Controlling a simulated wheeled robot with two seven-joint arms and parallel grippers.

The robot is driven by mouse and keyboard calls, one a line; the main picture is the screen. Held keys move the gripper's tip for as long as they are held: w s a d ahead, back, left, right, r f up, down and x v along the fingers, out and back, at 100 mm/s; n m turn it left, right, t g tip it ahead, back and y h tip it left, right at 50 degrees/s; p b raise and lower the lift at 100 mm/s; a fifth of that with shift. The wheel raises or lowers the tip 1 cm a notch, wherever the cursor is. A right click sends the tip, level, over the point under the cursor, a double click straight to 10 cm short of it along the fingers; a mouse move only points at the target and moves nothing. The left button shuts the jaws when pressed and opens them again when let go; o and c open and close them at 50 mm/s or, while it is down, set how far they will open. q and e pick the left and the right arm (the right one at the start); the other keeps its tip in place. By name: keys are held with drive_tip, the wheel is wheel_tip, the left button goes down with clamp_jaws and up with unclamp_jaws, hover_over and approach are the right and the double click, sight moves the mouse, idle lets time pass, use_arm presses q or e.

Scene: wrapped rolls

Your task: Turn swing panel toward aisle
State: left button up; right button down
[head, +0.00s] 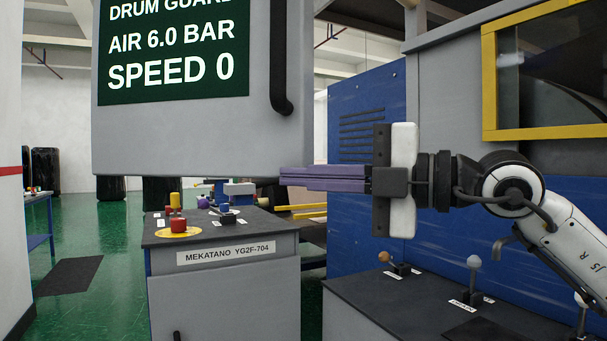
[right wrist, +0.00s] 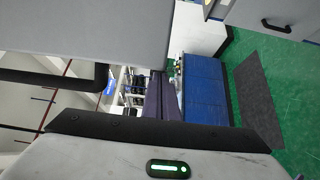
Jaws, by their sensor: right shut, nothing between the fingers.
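The swing panel (head: 200,140) is a grey box with a dark green screen (head: 175,55) reading "DRUM GUARD", "AIR 6.0 BAR" and "SPEED 0". It hangs at the upper left of the head view. A black bar handle (head: 281,70) runs down its right side. My right gripper (head: 284,177) reaches in from the right, its purple fingers shut and empty. Its tips are at the panel's lower right corner; I cannot tell if they touch. In the right wrist view the panel (right wrist: 130,30), the handle (right wrist: 60,80) and the fingers (right wrist: 160,97) show. My left gripper is out of view.
Below the panel stands a grey console (head: 225,260) labelled "MEKATANO YG2F-704" with a red button (head: 179,224). A dark-topped console with levers (head: 473,268) is at the lower right. A blue machine wall (head: 365,150) stands behind. Green floor (head: 110,270) is open at left.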

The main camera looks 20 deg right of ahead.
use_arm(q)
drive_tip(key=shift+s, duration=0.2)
use_arm(e)
drive_tip(key=shift+w+d, duration=0.9)
drive_tip(key=shift+d, duration=0.25)
